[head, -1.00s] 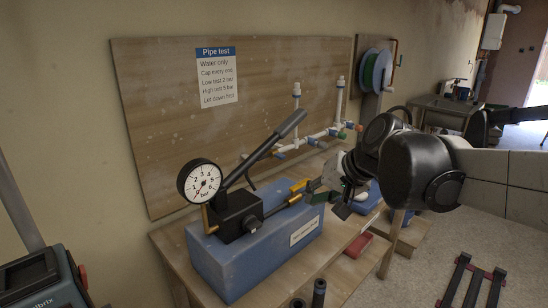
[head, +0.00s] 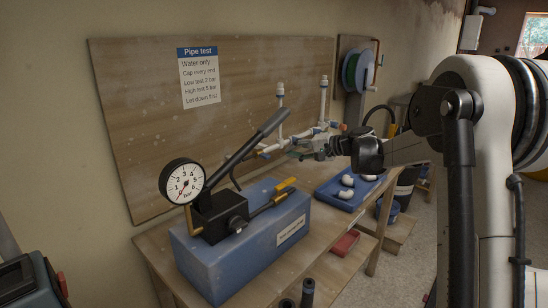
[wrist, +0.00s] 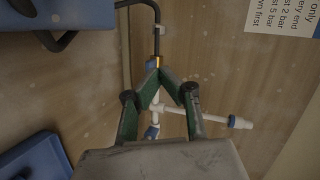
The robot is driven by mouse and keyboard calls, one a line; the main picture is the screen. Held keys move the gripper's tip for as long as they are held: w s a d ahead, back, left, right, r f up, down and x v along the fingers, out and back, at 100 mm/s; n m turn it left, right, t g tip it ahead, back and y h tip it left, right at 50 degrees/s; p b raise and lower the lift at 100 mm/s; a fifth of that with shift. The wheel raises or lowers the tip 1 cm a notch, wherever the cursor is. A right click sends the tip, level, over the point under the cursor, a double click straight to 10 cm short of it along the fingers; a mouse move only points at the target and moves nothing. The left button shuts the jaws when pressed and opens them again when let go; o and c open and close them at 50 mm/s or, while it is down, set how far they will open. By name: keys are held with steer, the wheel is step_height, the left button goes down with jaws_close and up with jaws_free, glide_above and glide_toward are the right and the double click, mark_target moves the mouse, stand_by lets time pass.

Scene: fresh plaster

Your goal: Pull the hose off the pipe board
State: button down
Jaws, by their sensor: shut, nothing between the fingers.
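The pipe board (head: 130,110) stands upright against the wall, with white pipework (head: 281,118) at its right side. In the wrist view a thin black hose (wrist: 156,28) ends at a brass fitting (wrist: 157,61) with a blue part beside the white pipe (wrist: 217,121). My gripper (head: 318,152) is at the pipework in the head view. In the wrist view its green fingers (wrist: 159,74) converge just below the brass fitting, shut and empty. Whether they touch the fitting cannot be told. In the head view the hose end is too small to make out near my gripper.
A blue test pump (head: 240,250) with a gauge (head: 182,183), raised lever and yellow-handled valve stands on the wooden bench (head: 335,255). A blue tray (head: 338,200) with white fittings and a red box (head: 346,243) are nearby. A hose reel (head: 356,70) hangs behind.

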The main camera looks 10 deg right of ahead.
mark_target(261, 155)
steer(key=w+d+f+m+t+y, duration=0.1)
steer(key=w+d+f+t+y, duration=0.15)
steer(key=w+d+f, duration=0.55)
steer(key=shift+g+y, duration=0.25)
steer(key=x, duration=0.3)
steer(key=r+b+x, duration=0.1)
steer(key=x, duration=0.5)
steer(key=shift+w+a+r+b, duration=0.15)
steer(key=shift+w+a+b, duration=0.15)
steer(key=a, duration=0.1)
steer(key=s+a, duration=0.1)
steer(key=shift+s+a+r+b, duration=0.1)
steer(key=shift+a+b, duration=0.2)
steer(key=shift+a, duration=0.05)
steer(key=shift+s+a, duration=0.4)
steer(key=shift+a, duration=0.1)
steer(key=shift+s+a+b, duration=0.2)
steer(key=shift+s+a, duration=0.6)
steer(key=shift+a, duration=0.2)
steer(key=shift+s+a+b, duration=0.15)
steer(key=shift+s+a, duration=0.65)
steer(key=shift+a, duration=0.25)
